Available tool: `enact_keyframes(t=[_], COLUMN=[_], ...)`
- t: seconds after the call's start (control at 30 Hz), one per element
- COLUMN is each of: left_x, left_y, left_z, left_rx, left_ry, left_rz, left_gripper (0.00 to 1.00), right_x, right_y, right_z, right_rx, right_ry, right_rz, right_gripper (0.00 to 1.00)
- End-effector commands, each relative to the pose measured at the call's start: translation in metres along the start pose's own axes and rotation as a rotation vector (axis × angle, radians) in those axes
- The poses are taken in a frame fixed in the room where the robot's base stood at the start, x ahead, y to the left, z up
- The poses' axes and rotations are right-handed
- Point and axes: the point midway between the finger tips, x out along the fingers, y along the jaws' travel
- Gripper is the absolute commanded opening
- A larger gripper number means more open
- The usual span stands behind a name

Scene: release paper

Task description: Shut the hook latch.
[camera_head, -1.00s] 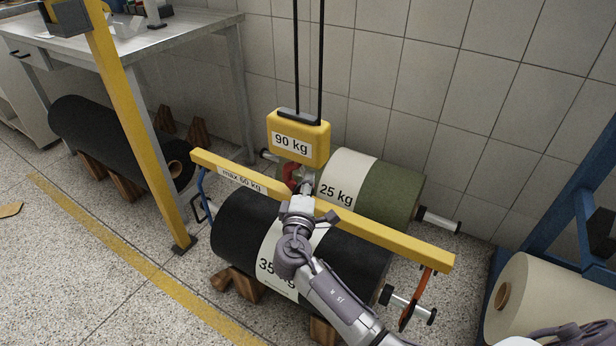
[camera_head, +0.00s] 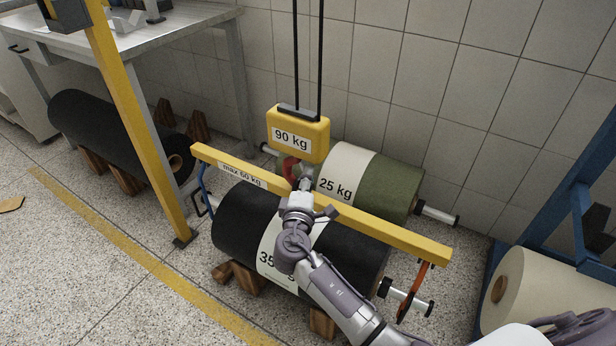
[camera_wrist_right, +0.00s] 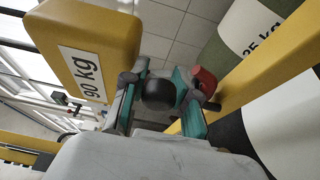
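A red hook (camera_head: 289,168) hangs under the yellow hoist block marked 90 kg (camera_head: 314,137), at the yellow lifting beam marked max 60 kg (camera_head: 390,230). My right gripper (camera_head: 305,184) is at the beam's middle, just below the block, and partly covers the hook. In the right wrist view, its teal-padded fingers (camera_wrist_right: 160,95) stand apart on either side of a dark round knob (camera_wrist_right: 160,92). I cannot tell if they touch it. A red part of the hook (camera_wrist_right: 205,82) shows beside the right finger. The latch's state is not clear. My left gripper is out of view.
A black 35 kg roll (camera_head: 240,220) lies under the beam, and a green 25 kg roll (camera_head: 395,190) lies behind it. A yellow post (camera_head: 140,125) stands left. A blue rack (camera_head: 560,205) with a cream roll (camera_head: 540,290) is at right.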

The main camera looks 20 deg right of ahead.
Motion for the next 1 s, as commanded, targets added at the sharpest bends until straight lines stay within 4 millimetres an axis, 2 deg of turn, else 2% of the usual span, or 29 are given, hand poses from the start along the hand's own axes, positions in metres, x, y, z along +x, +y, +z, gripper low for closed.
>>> enact_keyframes(t=[0.37,0.8,1.0], left_x=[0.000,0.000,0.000], left_y=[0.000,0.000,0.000], left_z=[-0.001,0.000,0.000], left_rx=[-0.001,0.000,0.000], left_ry=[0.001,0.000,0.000], left_rz=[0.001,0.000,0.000], left_gripper=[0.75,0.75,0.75], right_x=[-0.004,-0.066,-0.079], right_y=[0.004,0.001,0.001], right_z=[0.000,0.000,0.000], right_rx=[0.003,0.002,0.001], right_ry=[0.000,0.001,0.001], right_rz=[0.008,0.002,0.003], right_gripper=[0.37,0.37,0.37])
